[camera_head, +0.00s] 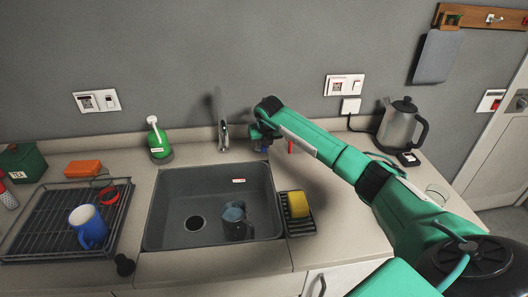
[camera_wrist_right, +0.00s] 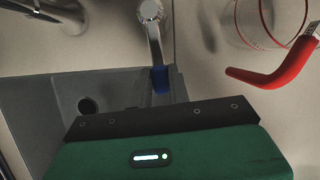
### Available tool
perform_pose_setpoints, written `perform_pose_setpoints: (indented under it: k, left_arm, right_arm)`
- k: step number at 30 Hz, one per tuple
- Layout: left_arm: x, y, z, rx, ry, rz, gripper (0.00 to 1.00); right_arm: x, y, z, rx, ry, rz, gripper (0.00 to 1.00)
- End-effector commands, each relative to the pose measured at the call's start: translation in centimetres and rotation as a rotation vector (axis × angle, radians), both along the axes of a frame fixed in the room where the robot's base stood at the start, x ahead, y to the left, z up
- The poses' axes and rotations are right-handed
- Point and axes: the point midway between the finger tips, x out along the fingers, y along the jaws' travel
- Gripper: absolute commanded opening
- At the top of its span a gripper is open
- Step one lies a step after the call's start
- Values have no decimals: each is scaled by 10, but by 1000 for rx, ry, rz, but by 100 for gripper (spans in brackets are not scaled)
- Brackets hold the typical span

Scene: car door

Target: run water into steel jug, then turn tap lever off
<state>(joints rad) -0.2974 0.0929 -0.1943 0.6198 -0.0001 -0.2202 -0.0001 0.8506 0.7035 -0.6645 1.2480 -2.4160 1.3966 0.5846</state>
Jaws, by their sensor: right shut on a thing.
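A dark grey-blue jug (camera_head: 235,222) with a handle stands in the grey sink (camera_head: 160,215). I take it for the steel jug. The metal tap (camera_head: 223,135) rises behind the sink. My right gripper (camera_head: 262,138) is low beside the tap, at its right. In the right wrist view a silver lever (camera_wrist_right: 154,45) with a blue end (camera_wrist_right: 160,80) runs from a round fitting down to my gripper (camera_wrist_right: 160,103). The gripper appears shut on this lever; the fingers are mostly hidden. I cannot make out running water. My left gripper is out of view.
A steel kettle (camera_head: 397,128) stands at the back right. A yellow sponge (camera_head: 298,204) lies on a rack right of the sink. A red handle (camera_wrist_right: 270,76) is close to my right gripper. A blue mug (camera_head: 88,226) stands on the left drying rack (camera_head: 50,222).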

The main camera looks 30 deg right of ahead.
Motion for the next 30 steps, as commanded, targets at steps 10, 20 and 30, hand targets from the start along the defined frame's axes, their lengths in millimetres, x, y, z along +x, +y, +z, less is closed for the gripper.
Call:
perform_pose_setpoints:
  k: [10,20,30]
  left_arm:
    - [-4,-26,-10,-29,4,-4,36]
    - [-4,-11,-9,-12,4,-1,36]
    - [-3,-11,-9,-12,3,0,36]
  right_arm:
    - [4,10,2,2,-6,-119,0]
    - [4,10,2,2,-6,-122,26]
    - [3,10,2,1,-3,-120,40]
